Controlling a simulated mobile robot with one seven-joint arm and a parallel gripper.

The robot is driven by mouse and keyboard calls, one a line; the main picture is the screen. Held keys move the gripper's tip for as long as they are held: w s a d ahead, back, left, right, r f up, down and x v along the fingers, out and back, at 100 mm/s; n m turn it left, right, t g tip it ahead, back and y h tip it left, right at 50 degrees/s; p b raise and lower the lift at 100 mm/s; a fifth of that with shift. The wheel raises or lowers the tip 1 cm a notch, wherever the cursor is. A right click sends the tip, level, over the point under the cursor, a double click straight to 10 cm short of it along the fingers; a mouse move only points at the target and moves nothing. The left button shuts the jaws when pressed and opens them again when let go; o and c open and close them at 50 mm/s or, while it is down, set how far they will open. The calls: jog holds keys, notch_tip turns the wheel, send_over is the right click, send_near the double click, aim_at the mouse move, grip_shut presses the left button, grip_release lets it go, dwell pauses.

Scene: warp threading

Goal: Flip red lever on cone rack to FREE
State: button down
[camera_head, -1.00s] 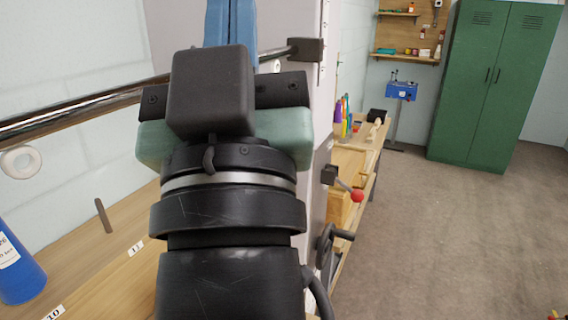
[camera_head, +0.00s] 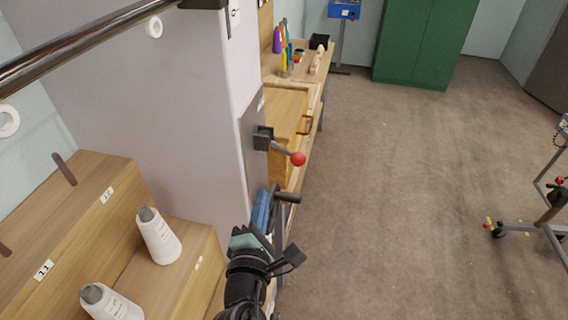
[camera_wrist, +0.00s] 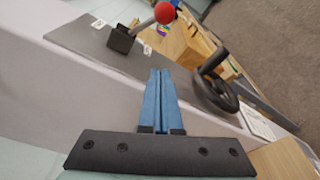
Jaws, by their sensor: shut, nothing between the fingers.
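The red lever is a grey rod with a red ball knob (camera_head: 298,158), coming out of a dark pivot block (camera_head: 263,138) on the end panel of the tall pale rack (camera_head: 180,100). In the head view the rod points right and slightly down. The knob (camera_wrist: 165,12) and block (camera_wrist: 121,40) also show at the top of the wrist view. My gripper (camera_head: 264,194) has blue fingers, shut and empty, below the block in the head view. In the wrist view its fingertips (camera_wrist: 160,72) are apart from the lever. The small labels beside the block are unreadable.
A black handwheel (camera_wrist: 215,90) with a crank handle (camera_head: 288,197) sits close to my fingers, below the lever. Stepped wooden shelves with white cones (camera_head: 158,237) stand at left. A wooden bench (camera_head: 290,105) lies behind the lever. The floor at right is mostly clear.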

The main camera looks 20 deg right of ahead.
aim_at(282, 149)
jog(key=x, duration=0.9)
jog(key=shift+w+d+p, duration=0.15)
jog(key=shift+w+p, duration=0.1)
jog(key=shift+p, duration=0.1)
jog(key=shift+s+d+r+p, duration=0.45)
jog(key=shift+d+p, duration=0.25)
jog(key=shift+p, duration=0.2)
jog(key=shift+s+d+r+p, duration=0.35)
jog(key=shift+s+d+p, duration=0.2)
jog(key=shift+d+p, duration=0.25)
jog(key=shift+a, duration=0.1)
jog(key=shift+r, duration=0.1)
jog(key=shift+s+r+n+p, duration=0.1)
jog(key=shift+n+p, duration=0.2)
jog(key=shift+p, duration=0.3)
